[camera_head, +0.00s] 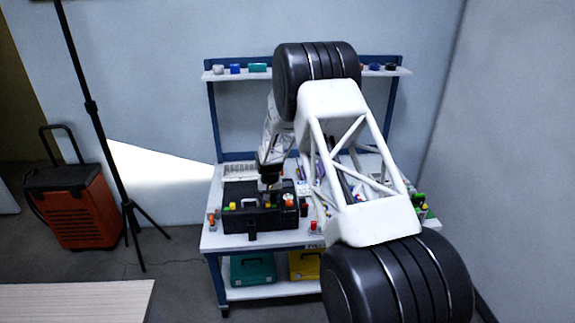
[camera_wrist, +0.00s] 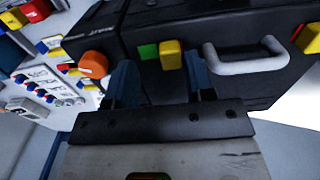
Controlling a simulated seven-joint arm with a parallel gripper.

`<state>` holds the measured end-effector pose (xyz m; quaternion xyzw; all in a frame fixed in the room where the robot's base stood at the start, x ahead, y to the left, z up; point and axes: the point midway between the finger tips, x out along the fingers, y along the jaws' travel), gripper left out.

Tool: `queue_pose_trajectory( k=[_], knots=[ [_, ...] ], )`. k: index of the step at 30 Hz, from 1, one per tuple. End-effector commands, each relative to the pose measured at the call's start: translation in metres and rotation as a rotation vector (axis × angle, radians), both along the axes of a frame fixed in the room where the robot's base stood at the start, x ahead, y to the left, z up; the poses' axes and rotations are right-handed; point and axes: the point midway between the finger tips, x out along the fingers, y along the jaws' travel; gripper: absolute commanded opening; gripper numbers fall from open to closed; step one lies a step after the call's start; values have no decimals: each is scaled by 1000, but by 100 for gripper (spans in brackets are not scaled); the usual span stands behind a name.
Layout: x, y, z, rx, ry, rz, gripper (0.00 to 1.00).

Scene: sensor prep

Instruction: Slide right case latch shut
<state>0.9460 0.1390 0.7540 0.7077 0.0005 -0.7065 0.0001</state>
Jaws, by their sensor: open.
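The black case (camera_head: 240,219) lies on the workbench, its front face filling much of the wrist view (camera_wrist: 235,22). The right latch is a yellow block (camera_wrist: 171,54) with a green patch (camera_wrist: 148,51) beside it. It sits left of the grey handle (camera_wrist: 245,60) in the wrist view, which sees the case turned around. The other latch is yellow (camera_wrist: 308,38) with red beside it, at the right edge. My gripper (camera_wrist: 162,72) is open and empty, its blue fingers apart on either side of the right latch in the picture. I cannot tell whether they reach its depth.
An orange knob (camera_wrist: 93,64) stands close beside one finger. A panel with small coloured parts (camera_wrist: 45,88) lies at left in the wrist view. Teal (camera_head: 253,270) and yellow (camera_head: 305,265) cases sit on the lower shelf. My arm hides the bench's right part.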

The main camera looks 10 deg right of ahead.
Motion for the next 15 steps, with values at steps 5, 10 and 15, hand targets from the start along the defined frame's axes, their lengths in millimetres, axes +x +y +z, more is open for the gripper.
queue_pose_trajectory(
  k=[5, 10, 15],
  knots=[
    [0, 0, 25, 0, 0, -1, 49],
    [0, 0, 50, 0, -1, -1, 49],
    [-5, -3, 71, 0, -2, -1, 49]
  ],
)
